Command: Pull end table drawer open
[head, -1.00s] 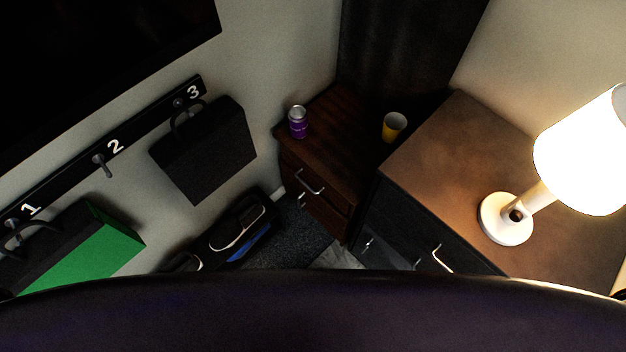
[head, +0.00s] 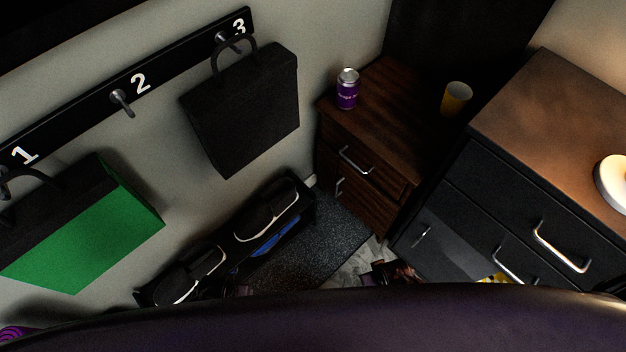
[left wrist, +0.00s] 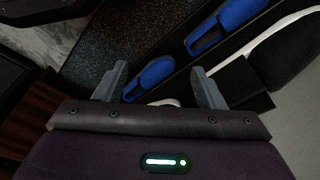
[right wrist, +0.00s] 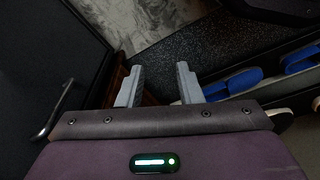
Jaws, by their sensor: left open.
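The brown wooden end table (head: 385,128) stands in the far corner. Its upper drawer (head: 375,170) looks shut and has a silver handle (head: 356,160); a second handle (head: 339,188) sits below. Brown wood, likely the end table, shows at the left of the left wrist view (left wrist: 34,118). My left gripper (left wrist: 162,82) is open and empty above the floor and shoe rack. My right gripper (right wrist: 158,85) has its fingers apart with nothing between them, near the black dresser. In the head view, my body's dark edge hides most of both arms.
A purple can (head: 347,90) and a yellow cup (head: 456,98) stand on the end table. A black dresser (head: 480,200) with silver handles stands close on the right. A low shoe rack (head: 262,222) lies along the left wall, below hanging bags (head: 245,112). Narrow floor (head: 325,238) lies between.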

